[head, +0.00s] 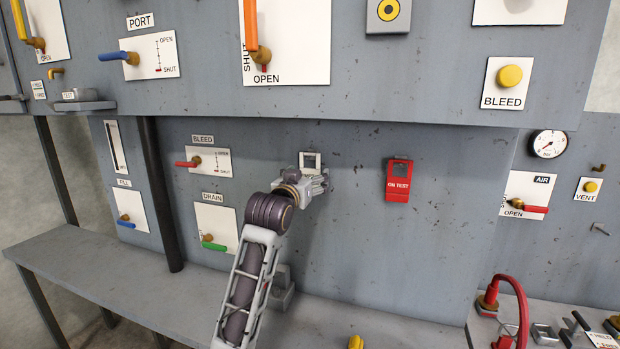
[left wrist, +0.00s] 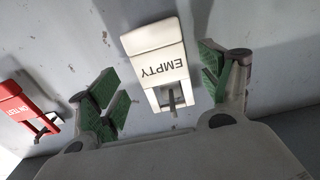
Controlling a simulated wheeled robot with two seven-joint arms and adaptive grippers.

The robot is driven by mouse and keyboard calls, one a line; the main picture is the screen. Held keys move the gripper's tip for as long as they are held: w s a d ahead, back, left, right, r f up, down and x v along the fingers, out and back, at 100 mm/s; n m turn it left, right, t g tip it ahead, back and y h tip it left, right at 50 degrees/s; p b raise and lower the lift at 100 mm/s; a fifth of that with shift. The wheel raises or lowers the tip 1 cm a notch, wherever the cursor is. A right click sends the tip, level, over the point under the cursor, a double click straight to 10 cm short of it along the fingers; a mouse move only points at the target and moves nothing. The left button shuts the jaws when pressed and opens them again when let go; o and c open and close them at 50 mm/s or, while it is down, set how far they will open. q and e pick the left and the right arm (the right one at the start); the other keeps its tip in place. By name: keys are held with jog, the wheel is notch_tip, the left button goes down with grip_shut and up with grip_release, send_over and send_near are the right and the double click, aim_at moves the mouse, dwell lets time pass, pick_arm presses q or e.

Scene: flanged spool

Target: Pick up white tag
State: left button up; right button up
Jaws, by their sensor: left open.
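The white tag (head: 309,160) hangs on the grey panel in the head view, its lower part hidden behind my left gripper (head: 316,184). In the left wrist view the white tag (left wrist: 153,50) reads EMPTY, upside down in the picture, and a small peg (left wrist: 172,103) shows at its slotted end. My left gripper (left wrist: 160,82) is open, with one green-padded finger on each side of the tag. Gaps show between the pads and the tag. My right gripper is not in view.
A red ON TEST tag (head: 398,182) hangs to the right of the white tag and also shows in the left wrist view (left wrist: 22,106). A grey ledge (head: 350,325) runs below. The DRAIN valve plate (head: 216,222) is to the left. Panel between the tags is bare.

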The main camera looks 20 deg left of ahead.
aim_at(309, 173)
pick_arm(q)
jog(key=shift+w+a, duration=0.1)
jog(key=shift+w, duration=1.5)
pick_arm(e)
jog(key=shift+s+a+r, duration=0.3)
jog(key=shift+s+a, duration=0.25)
pick_arm(q)
jog(key=c, duration=1)
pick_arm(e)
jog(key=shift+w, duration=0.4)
pick_arm(q)
jog(key=shift+c, duration=0.2)
jog(key=shift+r, duration=0.15)
